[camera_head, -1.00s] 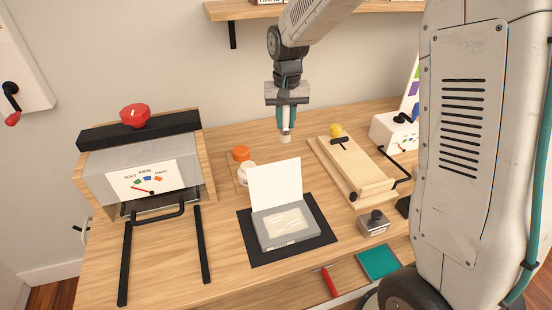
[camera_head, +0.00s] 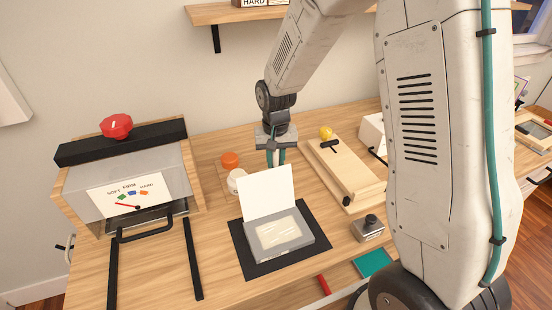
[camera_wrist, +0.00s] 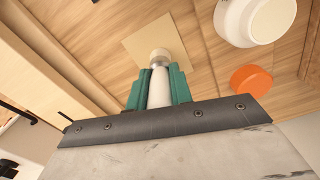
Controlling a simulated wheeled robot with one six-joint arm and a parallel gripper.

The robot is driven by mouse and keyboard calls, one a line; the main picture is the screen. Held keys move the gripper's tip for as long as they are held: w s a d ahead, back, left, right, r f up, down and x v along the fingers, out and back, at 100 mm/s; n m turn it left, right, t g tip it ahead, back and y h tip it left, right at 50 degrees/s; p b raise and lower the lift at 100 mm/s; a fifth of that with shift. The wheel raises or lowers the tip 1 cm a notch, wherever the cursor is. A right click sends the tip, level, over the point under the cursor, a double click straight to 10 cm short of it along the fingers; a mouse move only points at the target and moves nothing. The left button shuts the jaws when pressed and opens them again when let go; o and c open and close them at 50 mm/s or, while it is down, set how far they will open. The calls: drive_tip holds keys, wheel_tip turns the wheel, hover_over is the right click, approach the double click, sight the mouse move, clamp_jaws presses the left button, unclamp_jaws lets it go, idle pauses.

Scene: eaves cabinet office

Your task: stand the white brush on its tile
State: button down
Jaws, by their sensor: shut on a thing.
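My gripper (camera_head: 276,158) is low over the bench, behind the upright white lid of a grey box. In the wrist view its teal fingers (camera_wrist: 158,90) are shut on the white brush (camera_wrist: 159,88). The brush's pale round end (camera_wrist: 160,56) points at a square tan tile (camera_wrist: 146,38) and overlaps it in the picture. I cannot tell whether the brush touches the tile. In the head view the lid hides the brush and this tile.
The grey box (camera_head: 265,246) with its lid (camera_head: 266,192) stands on a black mat (camera_head: 240,248), in front of my gripper. A white jar (camera_head: 237,183) and an orange-topped item (camera_head: 230,160) are close on the left. A wooden fixture (camera_head: 340,172) is on the right.

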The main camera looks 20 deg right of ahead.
drive_tip(key=shift+f, duration=0.1)
drive_tip(key=c, duration=1.2)
unclamp_jaws()
drive_tip(key=shift+c, duration=0.2)
wheel_tip(320, 180, up, 12)
drive_tip(key=shift+r, duration=0.25)
drive_tip(key=s+d+r+n, duration=0.1)
drive_tip(key=s+r, duration=0.3)
drive_tip(key=s, duration=0.2)
drive_tip(key=s+d+r, duration=0.1)
drive_tip(key=s+r, duration=0.4)
drive_tip(key=s, duration=0.2)
drive_tip(key=s+d+n+t, duration=0.1)
drive_tip(key=s+n, duration=0.1)
drive_tip(key=s, duration=1.5)
drive_tip(key=shift+d+r, duration=0.15)
drive_tip(key=shift+r, duration=0.2)
